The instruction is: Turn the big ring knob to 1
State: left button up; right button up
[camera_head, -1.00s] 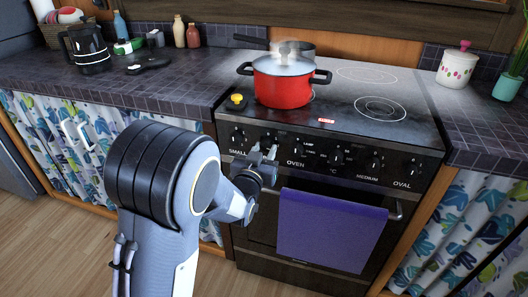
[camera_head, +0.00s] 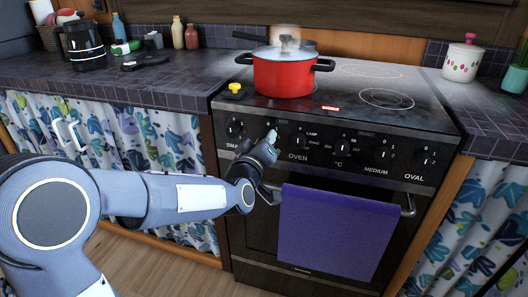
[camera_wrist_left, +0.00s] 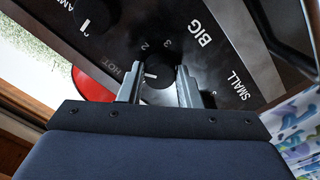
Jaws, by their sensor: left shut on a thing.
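The black stove's control panel (camera_head: 325,148) carries a row of black knobs. In the left wrist view the big ring knob (camera_wrist_left: 158,76) sits beside the word BIG, with a short white mark on its face. The printed 2, 3 and HOT show around it; I cannot tell which marking the white mark meets. My left gripper (camera_wrist_left: 160,90) is shut on this knob, one finger on each side. In the head view my left gripper (camera_head: 271,137) is at the panel between the SMALL and OVEN knobs and covers the big ring knob. My right gripper is not in view.
A red pot (camera_head: 283,74) with a glass lid stands on the cooktop, above the knobs. A yellow object (camera_head: 234,88) lies at the cooktop's left front. A purple towel (camera_head: 330,230) hangs from the oven handle (camera_head: 408,211). The SMALL knob (camera_head: 235,128) is close on the left.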

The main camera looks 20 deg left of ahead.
pick_arm(q)
jog(key=shift+f+n+b, duration=0.1)
jog(key=shift+n+b, duration=0.55)
jog(key=shift+n, duration=0.15)
jog(key=o, duration=1)
jog(key=shift+s, duration=0.1)
jog(key=s+p, duration=0.1)
jog(key=s, duration=0.6)
jog(key=shift+s+a, duration=0.1)
jog(key=shift+s, duration=0.2)
